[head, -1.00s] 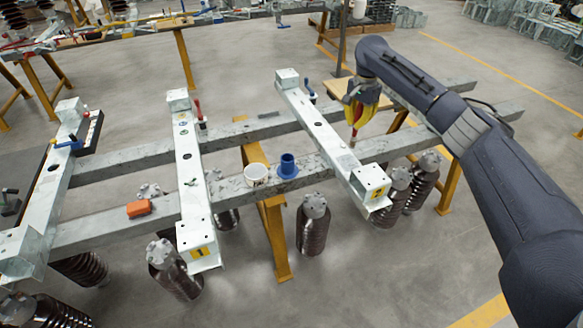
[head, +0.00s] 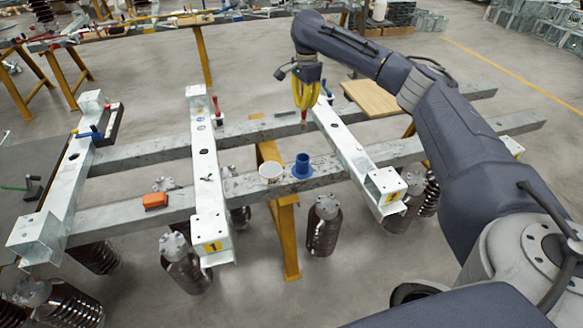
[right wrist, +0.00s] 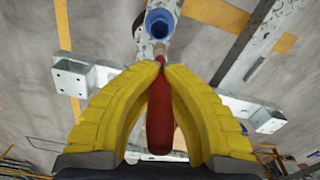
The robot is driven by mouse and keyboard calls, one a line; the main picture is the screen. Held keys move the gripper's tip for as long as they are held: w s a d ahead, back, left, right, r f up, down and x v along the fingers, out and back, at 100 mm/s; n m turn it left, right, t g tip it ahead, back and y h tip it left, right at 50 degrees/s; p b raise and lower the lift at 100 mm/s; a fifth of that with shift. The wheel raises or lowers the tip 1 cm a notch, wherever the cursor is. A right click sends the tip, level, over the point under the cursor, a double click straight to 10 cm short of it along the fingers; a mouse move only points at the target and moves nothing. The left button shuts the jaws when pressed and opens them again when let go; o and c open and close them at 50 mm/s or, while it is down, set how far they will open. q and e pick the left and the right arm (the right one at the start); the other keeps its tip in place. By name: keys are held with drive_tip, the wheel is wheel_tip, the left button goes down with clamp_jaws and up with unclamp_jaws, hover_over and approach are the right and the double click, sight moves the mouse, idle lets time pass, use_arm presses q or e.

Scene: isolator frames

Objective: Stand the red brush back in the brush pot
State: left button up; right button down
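The blue brush pot (head: 302,167) stands upright on the near grey cross beam, beside a white cup. It also shows at the top of the right wrist view (right wrist: 160,22), with its opening visible. My right gripper (head: 305,105) is above the beams, behind and above the pot in the head view. Its yellow fingers (right wrist: 161,68) are shut on the red brush (right wrist: 160,120), whose handle lies between them. The brush's lower end points down in the head view and is apart from the pot. My left gripper is not in view.
The white cup (head: 271,172) stands just left of the pot. An orange box (head: 155,200) lies farther left on the same beam. Pale steel channels (head: 206,190) cross the beams on either side. A red-handled tool (head: 216,107) stands by the left channel.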

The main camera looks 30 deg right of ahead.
sight(305, 118)
wheel_tip(305, 118, down, 20)
idle(0.8)
drive_tip(key=shift+d+f, duration=0.1)
drive_tip(key=c, duration=1.6)
unclamp_jaws()
wheel_tip(305, 118, up, 12)
drive_tip(key=shift+r, duration=0.2)
drive_tip(key=shift+f, duration=0.1)
